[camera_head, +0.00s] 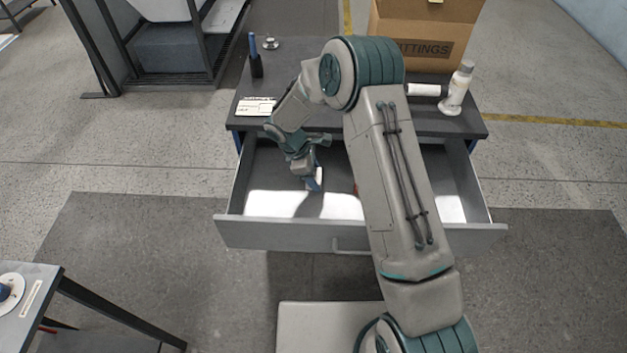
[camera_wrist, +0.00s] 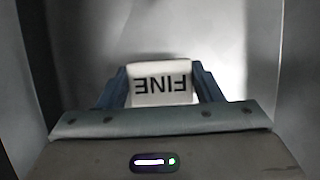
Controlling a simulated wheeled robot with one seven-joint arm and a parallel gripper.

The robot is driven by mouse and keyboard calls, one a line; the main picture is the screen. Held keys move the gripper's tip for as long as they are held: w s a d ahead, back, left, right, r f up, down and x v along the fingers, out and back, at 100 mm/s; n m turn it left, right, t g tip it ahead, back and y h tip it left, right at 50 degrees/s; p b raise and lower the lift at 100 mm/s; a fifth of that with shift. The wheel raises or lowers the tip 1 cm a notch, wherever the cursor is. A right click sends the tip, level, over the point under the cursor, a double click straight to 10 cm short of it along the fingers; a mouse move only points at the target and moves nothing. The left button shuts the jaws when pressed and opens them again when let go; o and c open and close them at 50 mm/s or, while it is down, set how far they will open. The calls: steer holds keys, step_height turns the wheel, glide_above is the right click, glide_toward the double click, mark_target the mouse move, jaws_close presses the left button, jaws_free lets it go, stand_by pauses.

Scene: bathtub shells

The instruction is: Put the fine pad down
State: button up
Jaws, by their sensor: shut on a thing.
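The fine pad (camera_wrist: 162,84) is a small white block with "FINE" in black letters, upside down in the wrist view. My gripper (camera_wrist: 162,92) is shut on it, with a blue finger on each side. In the head view my gripper (camera_head: 314,182) points down inside the open grey drawer (camera_head: 280,233). A white bit of the pad (camera_head: 320,176) shows beside the fingers there. I cannot tell whether the pad touches the drawer floor.
The drawer belongs to a dark-topped cabinet (camera_head: 345,85). On top are a cardboard box (camera_head: 425,35), a white bottle (camera_head: 457,88), a white roll (camera_head: 424,90), a dark holder with a blue handle (camera_head: 255,62) and a label card (camera_head: 256,106).

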steer(key=shift+f, duration=1.85)
steer(key=o, duration=0.9)
steer(key=shift+f+p, duration=0.15)
steer(key=shift+p, duration=0.15)
steer(key=b+v, duration=0.1)
steer(key=v, duration=1.3)
steer(key=shift+b, duration=0.35)
